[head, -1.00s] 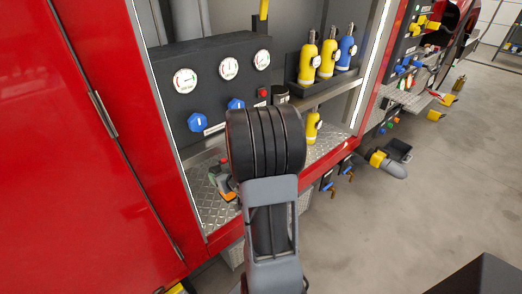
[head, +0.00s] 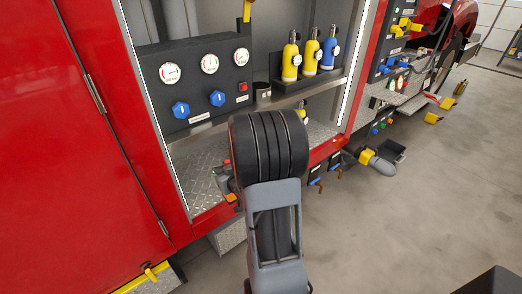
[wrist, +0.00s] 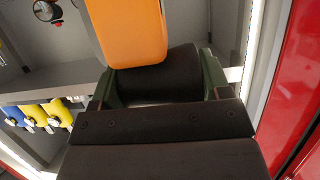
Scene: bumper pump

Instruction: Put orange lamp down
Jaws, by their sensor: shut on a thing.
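The orange lamp (wrist: 133,30) shows large in the wrist view, with an orange body and a dark, rounded lower part. My gripper (wrist: 158,76) is shut on that dark part, with one green finger on each side. The lamp's far end runs out of the top of the wrist view. In the head view my arm hides most of the gripper and lamp. A small grey and orange-red patch shows just left of the arm, over the metal deck (head: 205,178); I cannot tell exactly what it is. Whether the lamp touches any surface cannot be told.
A panel with gauges (head: 150,85) and blue knobs stands at the back of the red truck's open compartment. Yellow and blue cylinders (head: 312,55) stand on a shelf (head: 335,88) with a dark cup (head: 262,92). A grey hose fitting (head: 378,163) juts out right.

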